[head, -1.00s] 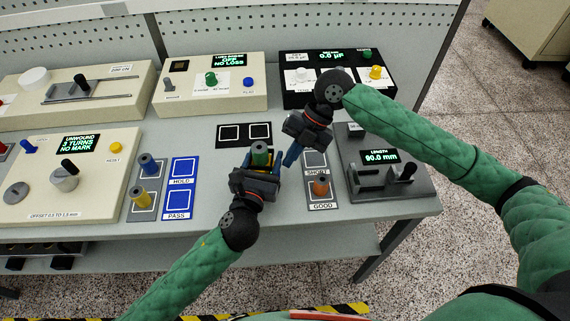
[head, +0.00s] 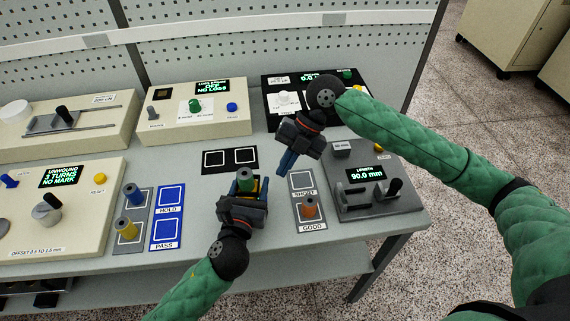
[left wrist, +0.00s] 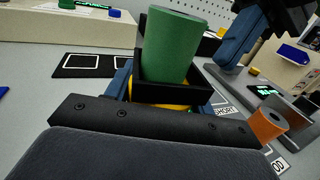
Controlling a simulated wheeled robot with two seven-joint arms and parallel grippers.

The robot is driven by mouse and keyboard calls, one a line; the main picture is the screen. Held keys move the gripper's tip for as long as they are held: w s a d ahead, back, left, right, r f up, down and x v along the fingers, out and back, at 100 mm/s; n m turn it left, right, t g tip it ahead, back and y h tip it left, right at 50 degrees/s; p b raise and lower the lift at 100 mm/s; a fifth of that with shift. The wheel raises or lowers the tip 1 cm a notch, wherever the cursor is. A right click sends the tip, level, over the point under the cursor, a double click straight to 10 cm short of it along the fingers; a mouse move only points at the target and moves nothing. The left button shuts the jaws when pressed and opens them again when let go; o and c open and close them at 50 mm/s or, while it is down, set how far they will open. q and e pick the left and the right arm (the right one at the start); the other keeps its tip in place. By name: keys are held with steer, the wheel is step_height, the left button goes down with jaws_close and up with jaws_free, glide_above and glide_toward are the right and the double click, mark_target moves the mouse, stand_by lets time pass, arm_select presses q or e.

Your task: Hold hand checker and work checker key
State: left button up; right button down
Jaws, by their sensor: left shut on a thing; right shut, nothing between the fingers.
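A green spindle (head: 245,177) stands upright in a black square holder above the bench, at my left gripper (head: 247,190). In the left wrist view the green spindle (left wrist: 168,45), the black holder (left wrist: 172,92) and some yellow beneath show close up. The left gripper is shut on this piece; its exact grip is partly hidden. My right gripper (head: 286,166) is shut and empty, fingers pointing down, up and right of the green spindle and apart from it. A black checker box (head: 283,101) with green display and knobs stands behind it, partly covered by my right arm.
An orange spindle (head: 308,209) stands on the SHORT/GOOD plate (head: 302,182). Blue (head: 132,193) and yellow (head: 126,230) spindles stand left, beside the HOLD and PASS pads (head: 166,228). A length gauge (head: 385,202) reads 90.0 mm. The loss tester (head: 194,114) reads NO LOSS.

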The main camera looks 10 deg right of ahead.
arm_select(q)
steer(key=o, duration=1.2)
steer(key=shift+s, duration=0.1)
